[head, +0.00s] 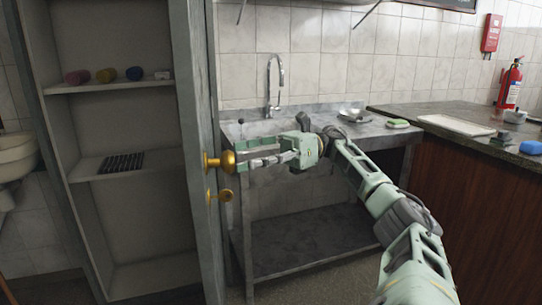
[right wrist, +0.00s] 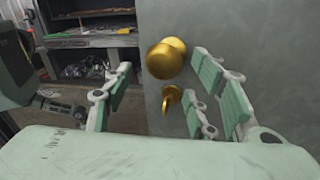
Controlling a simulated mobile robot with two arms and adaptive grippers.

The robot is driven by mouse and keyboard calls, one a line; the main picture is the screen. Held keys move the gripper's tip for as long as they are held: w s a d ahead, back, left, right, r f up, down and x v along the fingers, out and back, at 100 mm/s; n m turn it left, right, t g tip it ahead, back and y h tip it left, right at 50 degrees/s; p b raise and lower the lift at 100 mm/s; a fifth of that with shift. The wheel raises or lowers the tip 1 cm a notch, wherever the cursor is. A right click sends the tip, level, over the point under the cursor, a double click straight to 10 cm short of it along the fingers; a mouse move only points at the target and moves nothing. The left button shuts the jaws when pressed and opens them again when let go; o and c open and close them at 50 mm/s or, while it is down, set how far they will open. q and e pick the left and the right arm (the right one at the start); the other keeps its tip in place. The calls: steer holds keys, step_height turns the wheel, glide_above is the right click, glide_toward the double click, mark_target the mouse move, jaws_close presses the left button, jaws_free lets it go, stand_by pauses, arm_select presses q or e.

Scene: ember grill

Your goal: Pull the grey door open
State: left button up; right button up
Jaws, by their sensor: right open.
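The grey door (head: 193,90) stands ajar, seen nearly edge-on in the head view. In the right wrist view, its flat grey face (right wrist: 250,40) fills the right side. A round brass knob (head: 229,162) sticks out from the door, with a smaller brass piece (head: 225,195) below it. My right gripper (head: 247,162) is open, its fingertips close to the knob. In the right wrist view, the knob (right wrist: 167,58) appears between the two fingers; I cannot tell whether they touch it.
Left of the door are open shelves (head: 120,88) with several small items. Behind my right arm stand a metal sink table (head: 262,130) with a tap (head: 275,85) and a dark counter (head: 440,110) with a fire extinguisher (head: 511,84). Floor shows below the table.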

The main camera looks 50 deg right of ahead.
steer(key=v, duration=0.6)
steer(key=shift+d, duration=0.25)
steer(key=shift+s, duration=0.1)
stand_by(0.3)
